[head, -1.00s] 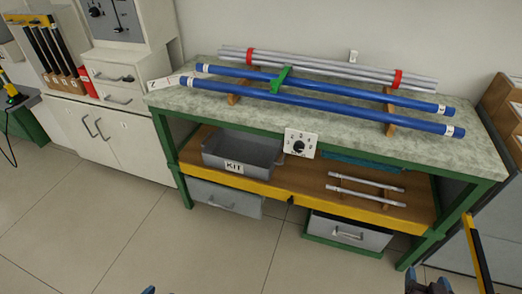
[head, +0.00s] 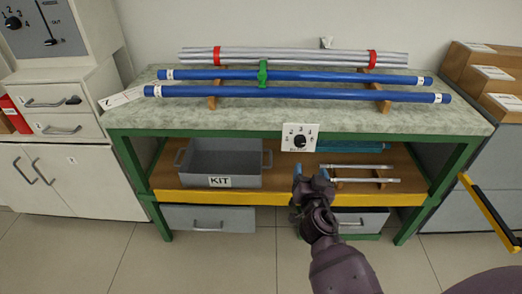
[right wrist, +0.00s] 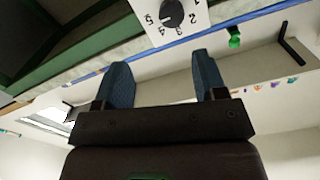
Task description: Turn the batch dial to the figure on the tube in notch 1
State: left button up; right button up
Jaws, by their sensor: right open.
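The batch dial is a white plate (head: 300,130) with a black knob (head: 300,142) on the bench's front edge. In the right wrist view the plate appears inverted, with figures 1 to 5 around the knob (right wrist: 172,14); I cannot tell its setting. Two blue tubes, one behind (head: 340,77) and one in front (head: 330,96), lie on wooden rests with white end labels. The label figures and notch numbers are too small to read. My right gripper (head: 312,178) is open and empty, below the dial and apart from it; its fingers (right wrist: 162,70) also show in the wrist view.
A bundle of grey tubes (head: 290,57) with red bands lies behind the blue ones. A green clip (head: 263,74) stands at the blue tubes. The lower shelf holds a grey KIT bin (head: 220,181) and short rods (head: 365,180). A yellow-black bar (head: 490,213) is at right.

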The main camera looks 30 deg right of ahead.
aim_at(300, 144)
jog(key=x, duration=0.3)
jog(key=a+x, duration=0.1)
jog(key=x, duration=0.3)
jog(key=w+x, duration=0.1)
jog(key=x, duration=0.3)
jog(key=shift+w+a+r, duration=0.1)
jog(key=shift+a, duration=0.1)
jog(key=c, duration=0.9)
